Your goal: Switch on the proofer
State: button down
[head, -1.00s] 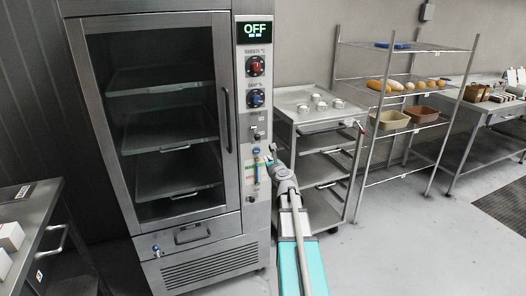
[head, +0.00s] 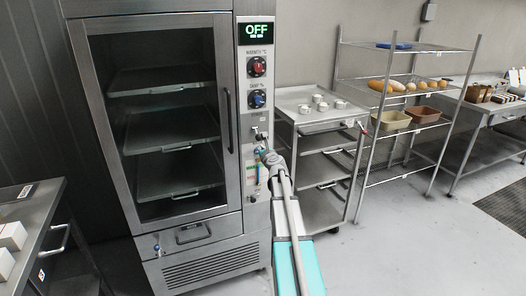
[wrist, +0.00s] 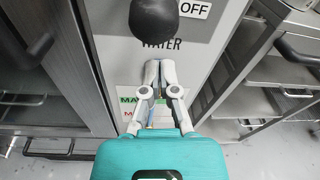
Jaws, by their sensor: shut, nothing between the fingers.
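The proofer (head: 222,222) is a tall steel cabinet with a glass door at the left of the head view. The display (head: 257,30) at the top of its control panel reads OFF in green. Below it are a red knob (head: 257,67), a blue knob (head: 256,98) and a small switch (head: 257,133). My gripper (head: 262,150) is shut and empty at the panel, just below that switch. In the wrist view the closed fingertips (wrist: 159,65) are below a black rounded knob (wrist: 154,22), with an OFF label to its right. Contact cannot be told.
A steel trolley (head: 309,95) with small metal cups stands right of the proofer. A wire rack (head: 420,49) with loaves and tubs is farther right. A steel table (head: 30,215) with white boxes is at the left front. The floor at front right is clear.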

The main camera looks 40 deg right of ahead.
aim_at(257, 134)
jog(key=shift+s+a+r+p, duration=0.1)
jog(key=shift+a+r+p, duration=0.05)
jog(key=shift+r+p, duration=0.4)
jog(key=shift+s+a+r+p, duration=0.15)
jog(key=shift+r+p, duration=0.2)
jog(key=shift+r, duration=0.3)
jog(key=shift+s+d+r, duration=0.1)
jog(key=shift+d, duration=0.1)
jog(key=shift+p, duration=0.4)
jog(key=shift+r, duration=0.1)
